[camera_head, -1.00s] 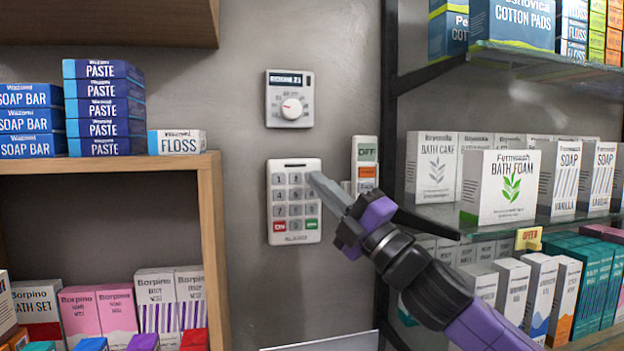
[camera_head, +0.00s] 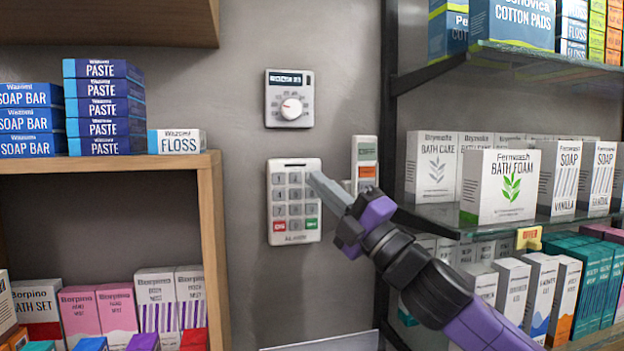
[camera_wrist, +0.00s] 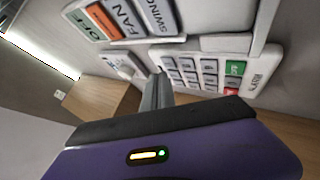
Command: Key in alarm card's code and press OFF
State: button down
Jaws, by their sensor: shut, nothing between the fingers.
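The alarm keypad (camera_head: 294,237) is a white panel on the grey wall with grey number keys, a red key at bottom left and a green key at bottom right. It also shows in the wrist view (camera_wrist: 243,88). My gripper (camera_head: 316,180) is shut and empty, its tip at the upper right of the keypad, over the right end of the top key row. I cannot tell whether the tip touches a key. In the wrist view the shut fingers (camera_wrist: 157,88) point at the keypad's edge. I cannot make out an alarm card.
A dial thermostat (camera_head: 290,98) is above the keypad. A switch panel (camera_head: 365,165) with an orange key is just right of it, close to my gripper. Glass shelves with boxes, including bath foam (camera_head: 501,187), stand right; a wooden shelf (camera_head: 211,250) stands left.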

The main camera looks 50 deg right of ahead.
jog(key=shift+w+d, duration=0.2)
jog(key=shift+w, duration=0.1)
jog(key=shift+w+d+b, duration=0.2)
jog(key=shift+w+b, duration=0.05)
jog(key=shift+b, duration=0.05)
dwell(0.6)
jog(key=shift+s+a, duration=0.45)
jog(key=shift+s, duration=0.15)
dwell(0.4)
jog(key=s+a, duration=0.1)
jog(key=s+a+b, duration=0.1)
jog(key=s, duration=0.2)
jog(key=shift+s+a+b, duration=0.1)
jog(key=shift+a+b, duration=0.2)
jog(key=shift+a, duration=0.1)
dwell(2.4)
